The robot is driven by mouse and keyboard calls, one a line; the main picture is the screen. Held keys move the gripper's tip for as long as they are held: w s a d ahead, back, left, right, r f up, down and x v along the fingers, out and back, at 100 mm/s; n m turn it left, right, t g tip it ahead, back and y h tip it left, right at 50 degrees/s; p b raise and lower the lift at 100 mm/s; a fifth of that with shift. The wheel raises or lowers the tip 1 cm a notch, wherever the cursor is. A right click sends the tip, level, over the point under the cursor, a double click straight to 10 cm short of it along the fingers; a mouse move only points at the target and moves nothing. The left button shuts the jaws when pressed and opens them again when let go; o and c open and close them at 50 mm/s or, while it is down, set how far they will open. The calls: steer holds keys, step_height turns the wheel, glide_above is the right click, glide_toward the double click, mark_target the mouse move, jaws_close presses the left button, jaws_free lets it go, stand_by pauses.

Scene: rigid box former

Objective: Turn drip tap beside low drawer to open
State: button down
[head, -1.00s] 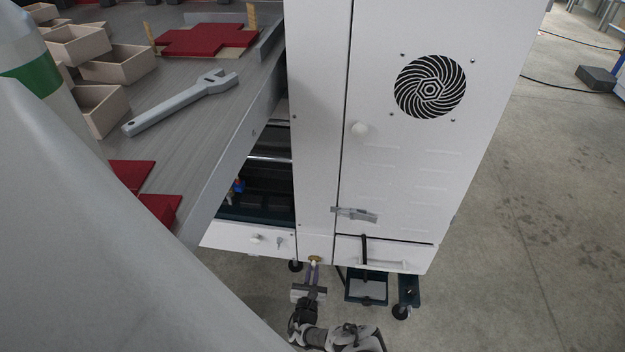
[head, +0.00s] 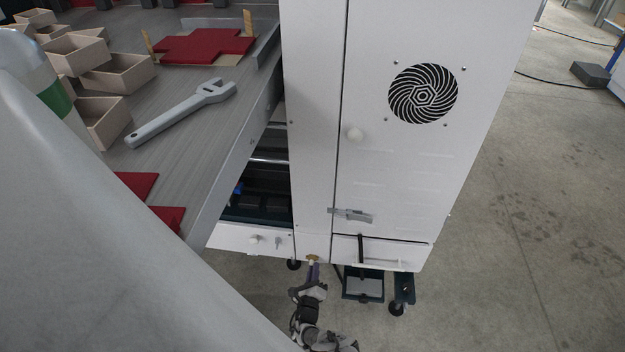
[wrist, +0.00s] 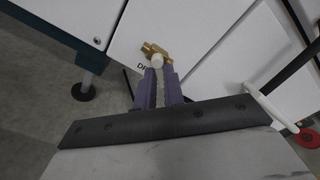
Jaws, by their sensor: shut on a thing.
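The drip tap (wrist: 152,50) is a small brass fitting with a pale, rounded handle end (wrist: 157,60), on a white panel low on the machine. In the head view the tap (head: 313,259) is a small brass spot at the panel's foot. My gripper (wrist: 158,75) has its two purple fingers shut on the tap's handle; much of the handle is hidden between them. In the head view my gripper (head: 312,270) comes at the tap from below. The low drawer (head: 395,257) is white, with a bar handle, right of the tap. It looks closed.
A tall white cabinet (head: 312,130) rises above the tap. A grey table (head: 180,95) with a wrench (head: 180,112) is at left.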

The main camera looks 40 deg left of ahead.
steer(key=n, duration=0.4)
steer(key=shift+d+r+n+p, duration=0.2)
steer(key=shift+r+n+p, duration=0.1)
steer(key=shift+p, duration=0.1)
steer(key=shift+w+r+n, duration=0.1)
steer(key=shift+r+n, duration=0.05)
steer(key=shift+n, duration=1.75)
steer(key=c, duration=1.5)
jaws_free()
steer(key=shift+p, duration=0.3)
